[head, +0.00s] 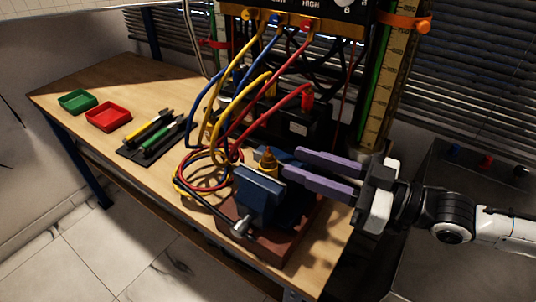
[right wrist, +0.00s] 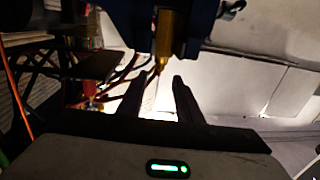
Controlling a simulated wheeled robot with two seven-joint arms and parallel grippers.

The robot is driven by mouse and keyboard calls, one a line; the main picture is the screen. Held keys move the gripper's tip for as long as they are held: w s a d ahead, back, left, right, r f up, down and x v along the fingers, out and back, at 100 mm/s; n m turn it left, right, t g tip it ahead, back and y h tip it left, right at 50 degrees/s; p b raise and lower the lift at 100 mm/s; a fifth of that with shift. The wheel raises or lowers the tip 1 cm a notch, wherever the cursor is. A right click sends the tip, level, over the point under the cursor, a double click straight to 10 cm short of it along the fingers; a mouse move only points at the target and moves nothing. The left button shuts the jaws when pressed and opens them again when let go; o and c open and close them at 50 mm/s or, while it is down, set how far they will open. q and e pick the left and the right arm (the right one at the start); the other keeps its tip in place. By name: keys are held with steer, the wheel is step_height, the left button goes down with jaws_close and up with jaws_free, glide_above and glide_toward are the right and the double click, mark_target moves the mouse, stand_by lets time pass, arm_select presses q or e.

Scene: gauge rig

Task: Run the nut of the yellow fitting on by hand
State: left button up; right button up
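The yellow fitting (head: 268,161), a small brass-yellow piece with a narrow tip, stands upright at the jaws of the blue vise (head: 256,192). In the right wrist view the fitting (right wrist: 168,42) shows just past my fingertips, its narrow end lined up with the gap between them. My right gripper (head: 290,164) is open and empty, its two purple-grey fingers reaching in from the right towards the fitting. Its fingers also show in the right wrist view (right wrist: 163,76). I cannot make out the nut separately from the fitting. My left gripper is not in view.
Yellow, blue and red hoses (head: 207,170) hang from the gauge panel (head: 305,22) and coil beside the vise. Pens or tools lie on a black mat (head: 132,153). Green (head: 77,101) and red (head: 107,116) trays stand on the bench's left. A scaled column (head: 384,85) stands behind my right gripper.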

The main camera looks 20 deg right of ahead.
mark_target(268, 152)
steer(key=x, duration=0.6)
steer(key=shift+d, duration=0.1)
steer(key=shift+w+a, duration=0.45)
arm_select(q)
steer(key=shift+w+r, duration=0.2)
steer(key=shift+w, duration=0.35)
arm_select(e)
steer(key=shift+w+a, duration=0.15)
steer(key=shift+a, duration=0.05)
steer(key=shift+c, duration=0.4)
jaws_close()
